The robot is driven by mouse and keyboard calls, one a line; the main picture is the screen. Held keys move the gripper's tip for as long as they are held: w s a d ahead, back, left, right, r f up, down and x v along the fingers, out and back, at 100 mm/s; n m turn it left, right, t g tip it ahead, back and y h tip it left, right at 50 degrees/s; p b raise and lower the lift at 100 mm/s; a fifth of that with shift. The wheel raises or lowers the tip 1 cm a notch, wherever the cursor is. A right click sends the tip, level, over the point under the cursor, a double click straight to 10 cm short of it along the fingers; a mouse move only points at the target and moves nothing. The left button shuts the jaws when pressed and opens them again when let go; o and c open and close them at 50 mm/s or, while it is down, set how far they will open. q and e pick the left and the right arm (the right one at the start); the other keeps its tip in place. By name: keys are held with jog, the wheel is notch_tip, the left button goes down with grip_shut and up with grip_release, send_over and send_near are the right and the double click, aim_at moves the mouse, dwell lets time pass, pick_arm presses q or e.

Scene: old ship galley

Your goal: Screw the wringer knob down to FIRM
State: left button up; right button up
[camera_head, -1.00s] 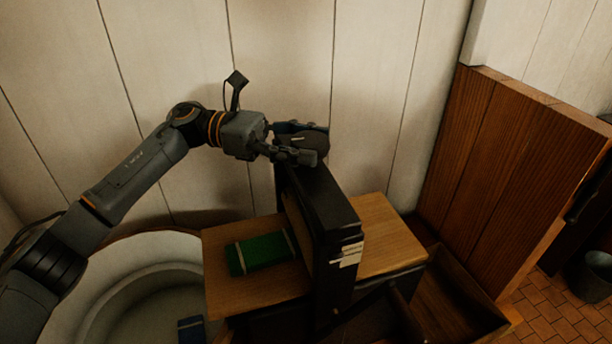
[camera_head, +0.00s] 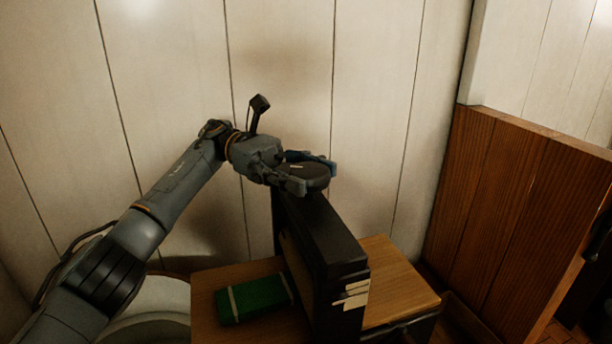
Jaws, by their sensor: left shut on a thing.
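The wringer (camera_head: 322,240) is a tall black frame standing across a wooden board. Its knob (camera_head: 312,172) is a dark round disc on top at the back end, with a small pale mark on its upper face. My left gripper (camera_head: 316,178) reaches in from the left with its two fingers on opposite sides of the knob, shut on it. Pale label strips (camera_head: 352,294) are on the near end of the frame; their markings are too small to read. My right gripper is not in view.
A green bundle with pale bands (camera_head: 254,298) lies on the board (camera_head: 210,316) left of the wringer. A pale round tub (camera_head: 150,300) is below at left. A brown wooden partition (camera_head: 510,210) stands at right. A white plank wall (camera_head: 290,70) is behind.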

aim_at(308, 167)
pick_arm(q)
jog(key=o, duration=1.2)
jog(key=shift+s+d, duration=0.1)
jog(key=shift+c, duration=0.2)
notch_tip(308, 167, up, 10)
jog(key=shift+r, duration=0.1)
